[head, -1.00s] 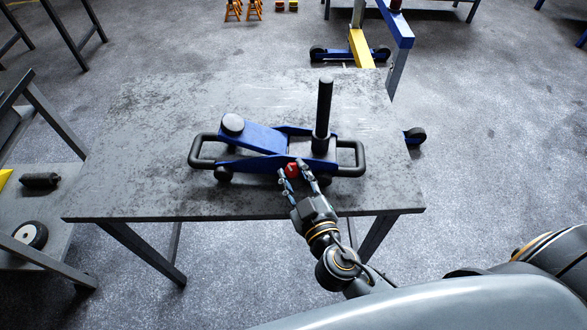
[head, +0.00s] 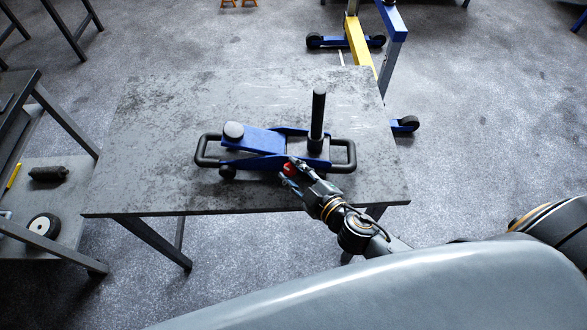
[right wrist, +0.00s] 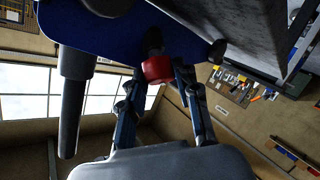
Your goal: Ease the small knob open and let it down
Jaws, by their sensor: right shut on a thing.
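My right gripper (head: 289,174) reaches in from the lower right and is shut on the red knob. In the right wrist view its fingertips (right wrist: 163,77) meet at the knob. My left gripper is not in view.
The grey metal table (head: 150,150) is clear around the jack. A shelf (head: 60,205) with a wheel (head: 44,225) and a black cylinder (head: 48,174) stands at the left. A blue and yellow hoist (head: 358,42) stands behind the table.

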